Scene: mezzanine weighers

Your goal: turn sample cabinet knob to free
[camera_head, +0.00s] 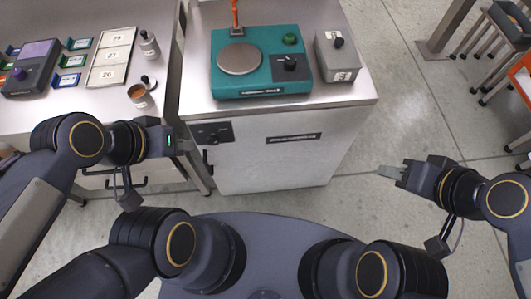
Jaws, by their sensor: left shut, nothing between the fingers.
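The white cabinet (270,165) stands under a steel top in the middle of the head view. A black plate with a small dark knob (213,134) sits at the upper left of its front, above a dark door handle (208,162). The knob's pointer setting is too small to read. My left gripper (180,140) is shut and empty, just left of the plate and pointing toward it; it appears apart from the knob. My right gripper (390,172) is over the floor to the right of the cabinet, its pale fingertips pointing left; their gap cannot be made out.
A teal scale (258,82) with a round pan and a small grey box (337,58) with a dark knob stand on the steel top (300,98). A left bench holds a jar (149,44), a brown cup (139,95) and trays (111,58).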

